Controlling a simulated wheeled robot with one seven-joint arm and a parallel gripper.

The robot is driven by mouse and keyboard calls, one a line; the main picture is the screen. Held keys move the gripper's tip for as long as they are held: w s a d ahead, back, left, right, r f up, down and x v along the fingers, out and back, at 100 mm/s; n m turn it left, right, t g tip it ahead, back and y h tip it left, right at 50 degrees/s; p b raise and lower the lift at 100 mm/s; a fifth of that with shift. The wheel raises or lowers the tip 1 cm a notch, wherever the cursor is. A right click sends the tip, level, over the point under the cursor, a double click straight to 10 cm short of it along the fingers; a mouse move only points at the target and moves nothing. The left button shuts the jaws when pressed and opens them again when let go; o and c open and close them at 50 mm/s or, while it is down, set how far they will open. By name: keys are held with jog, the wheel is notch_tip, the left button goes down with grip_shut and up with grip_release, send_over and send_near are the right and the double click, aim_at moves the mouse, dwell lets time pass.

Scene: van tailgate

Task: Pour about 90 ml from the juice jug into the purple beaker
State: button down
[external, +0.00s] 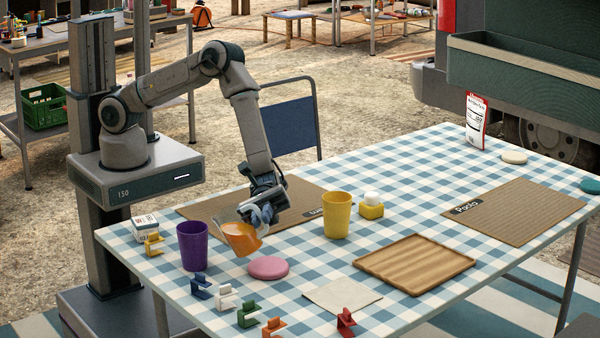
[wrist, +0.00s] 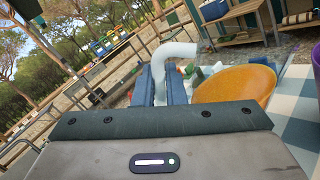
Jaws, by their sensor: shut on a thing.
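The clear juice jug (external: 242,238) holds orange juice and is tilted in the air above the table. My gripper (external: 264,208) is shut on its handle, on the jug's upper right side. In the wrist view my fingers (wrist: 162,86) close around the pale handle (wrist: 176,50), and the orange juice in the jug (wrist: 232,90) shows to their right. The purple beaker (external: 193,247) stands upright on the table, left of the jug and apart from it in the picture. Its inside is hidden, so its content cannot be told. No stream of juice shows.
A pink disc (external: 268,268) lies just below the jug. A yellow cup (external: 336,216) stands to the right, near an egg cup (external: 371,206). Several coloured clips line the front edge, and a white box (external: 145,226) sits behind the beaker. A wooden tray (external: 415,264) lies right.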

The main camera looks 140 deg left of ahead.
aim_at(239, 205)
jog(key=shift+s+d+r+m+h, duration=0.15)
jog(key=shift+s+d+r+m, duration=0.2)
jog(key=shift+r+m, duration=0.2)
jog(key=shift+s+d+r+m+h, duration=0.15)
jog(key=shift+s+d+r+m, duration=0.1)
jog(key=shift+s+r+m, duration=0.25)
jog(key=shift+s+d+r+m+h, duration=0.15)
jog(key=shift+r+m, duration=0.25)
jog(key=shift+m, duration=0.2)
jog(key=shift+s+d+r+m+h, duration=0.15)
jog(key=shift+r+m, duration=0.25)
jog(key=shift+m, duration=0.15)
jog(key=shift+s+d+r+m, duration=0.25)
jog(key=shift+r+m, duration=0.3)
jog(key=shift+m, duration=0.15)
jog(key=shift+s+d+r+m+g+h, duration=0.15)
jog(key=shift+s+d+r+m+h, duration=0.1)
jog(key=shift+r+m, duration=0.35)
jog(key=shift+s+d+r+m+g+h, duration=0.15)
jog(key=shift+s+r+m, duration=0.15)
jog(key=shift+m, duration=0.5)
jog(key=shift+s+d, duration=0.1)
jog(key=shift+r, duration=0.1)
jog(key=shift+s+d+m, duration=0.3)
jog(key=shift+s+d, duration=0.05)
jog(key=shift+s, duration=0.05)
jog(key=shift+s+d+r+m, duration=0.2)
jog(key=shift+s+r+m, duration=0.1)
jog(key=shift+s+m, duration=0.1)
